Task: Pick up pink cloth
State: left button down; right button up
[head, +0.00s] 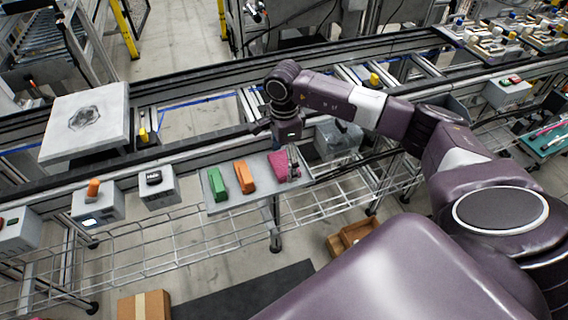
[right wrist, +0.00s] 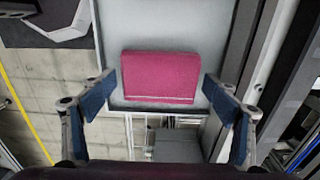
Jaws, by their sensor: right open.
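The pink cloth (head: 278,168) is a folded rectangular block on a small grey shelf (head: 224,208), at the right end of a row with a green and an orange item. In the right wrist view the pink cloth (right wrist: 160,76) lies flat near the middle. My right gripper (head: 285,150) is just above and beside the cloth. In the wrist view its blue-padded fingers (right wrist: 160,97) are spread wide, one to each side of the cloth, with gaps and nothing held. My left gripper is not in view.
The orange item (head: 244,177) and the green item (head: 217,184) lie left of the cloth. A conveyor rail (head: 190,154) runs behind the shelf. Grey control boxes (head: 158,188) stand left, and a wire rack (head: 150,237) runs below. A cardboard box (head: 145,306) is on the floor.

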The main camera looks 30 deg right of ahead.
aim_at(284, 162)
jog(key=c, duration=0.9)
jog(key=shift+r+b, duration=1.15)
jog(key=shift+r, duration=8.9)
